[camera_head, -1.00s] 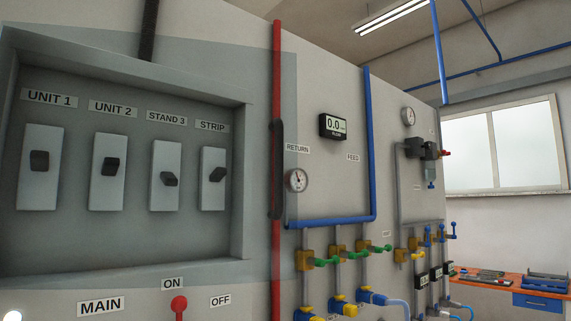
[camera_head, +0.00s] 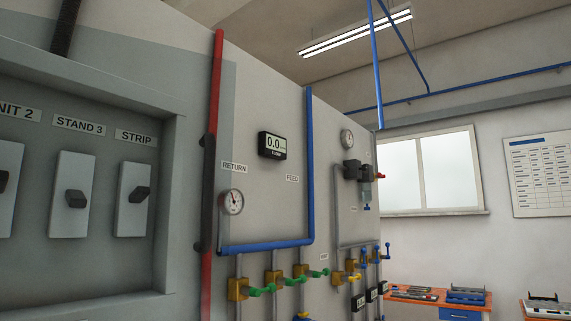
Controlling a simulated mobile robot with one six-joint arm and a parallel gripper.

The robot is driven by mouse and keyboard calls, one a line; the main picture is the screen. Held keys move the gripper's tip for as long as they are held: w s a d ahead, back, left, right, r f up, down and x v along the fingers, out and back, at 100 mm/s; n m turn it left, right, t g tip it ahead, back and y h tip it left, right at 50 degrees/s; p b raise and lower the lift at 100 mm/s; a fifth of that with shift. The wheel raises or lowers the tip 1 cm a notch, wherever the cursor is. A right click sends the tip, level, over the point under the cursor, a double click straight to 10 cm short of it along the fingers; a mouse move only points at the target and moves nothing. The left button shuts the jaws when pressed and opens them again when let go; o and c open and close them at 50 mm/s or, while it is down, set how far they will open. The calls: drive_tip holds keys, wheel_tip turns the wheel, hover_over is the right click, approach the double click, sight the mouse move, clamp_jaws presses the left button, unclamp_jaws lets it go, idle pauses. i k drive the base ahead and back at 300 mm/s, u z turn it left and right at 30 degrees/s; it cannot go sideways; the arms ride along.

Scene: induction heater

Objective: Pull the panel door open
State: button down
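The panel door seems to be the flat grey panel (camera_head: 185,90) around the switch recess at the left; I cannot tell for certain whether it is a see-through cover or a painted area. A dark upright bar handle (camera_head: 209,190) shows near its right edge, overlapping the red pipe (camera_head: 217,75). No gap or swung-out edge is visible, so the door looks shut. My gripper is not in view, and nothing is seen touching the handle.
Switches labelled STAND 3 (camera_head: 70,196) and STRIP (camera_head: 133,200) sit in the recess. A round gauge (camera_head: 231,202), a digital display (camera_head: 272,145) and a blue pipe (camera_head: 310,165) are right of the handle. Yellow valves (camera_head: 238,289) stick out below. An orange bench (camera_head: 400,289) stands far right.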

sight(208, 142)
drive_tip(key=z, duration=0.8)
drive_tip(key=k, duration=0.85)
drive_tip(key=u, duration=0.85)
drive_tip(key=i, duration=0.5)
drive_tip(key=u, duration=0.05)
